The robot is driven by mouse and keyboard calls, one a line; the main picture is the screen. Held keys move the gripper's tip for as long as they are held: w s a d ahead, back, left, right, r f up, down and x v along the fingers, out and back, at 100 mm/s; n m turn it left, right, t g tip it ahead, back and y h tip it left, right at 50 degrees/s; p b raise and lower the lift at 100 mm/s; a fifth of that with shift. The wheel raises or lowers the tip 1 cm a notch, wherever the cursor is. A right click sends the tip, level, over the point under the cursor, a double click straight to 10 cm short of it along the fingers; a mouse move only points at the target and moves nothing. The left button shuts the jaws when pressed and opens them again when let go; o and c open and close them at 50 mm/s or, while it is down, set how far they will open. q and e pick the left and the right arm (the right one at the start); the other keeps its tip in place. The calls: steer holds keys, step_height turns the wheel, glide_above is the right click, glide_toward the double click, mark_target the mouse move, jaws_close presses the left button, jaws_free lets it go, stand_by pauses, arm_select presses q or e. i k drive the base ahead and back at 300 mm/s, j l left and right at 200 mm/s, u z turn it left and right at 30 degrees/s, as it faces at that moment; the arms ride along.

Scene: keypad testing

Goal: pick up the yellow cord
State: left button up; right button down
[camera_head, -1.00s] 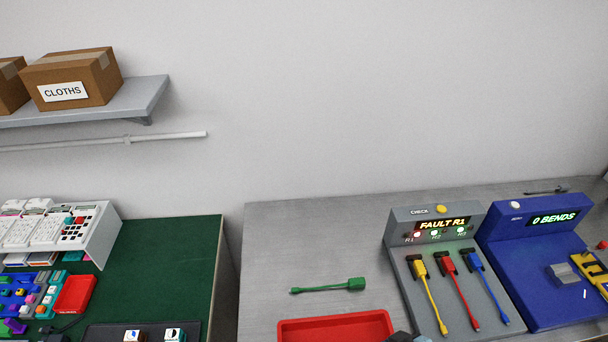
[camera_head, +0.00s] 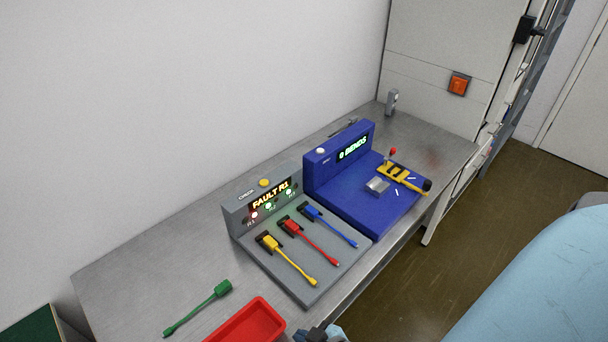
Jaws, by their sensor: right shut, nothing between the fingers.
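The yellow cord (camera_head: 290,262) lies on the sloping face of the grey check station (camera_head: 322,287), its thick plug end in the leftmost black holder and its thin end toward the front edge. A red cord (camera_head: 311,242) and a blue cord (camera_head: 331,227) lie beside it to the right in their own holders. The station's display (camera_head: 269,195) reads "FAULT R1", with a red light at R1. My right gripper (camera_head: 322,333) shows only in part at the bottom edge, in front of the station, shut and apart from the yellow cord. My left gripper is out of view.
A green cord (camera_head: 199,307) lies loose on the metal bench (camera_head: 140,278), left of a red tray (camera_head: 246,324). A blue station (camera_head: 345,190) reading "0 BENDS", with a yellow clamp (camera_head: 398,175), stands right of the grey one. Bare bench lies left of the grey station.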

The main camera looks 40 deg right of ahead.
mark_target(269, 241)
steer(key=z, duration=0.95)
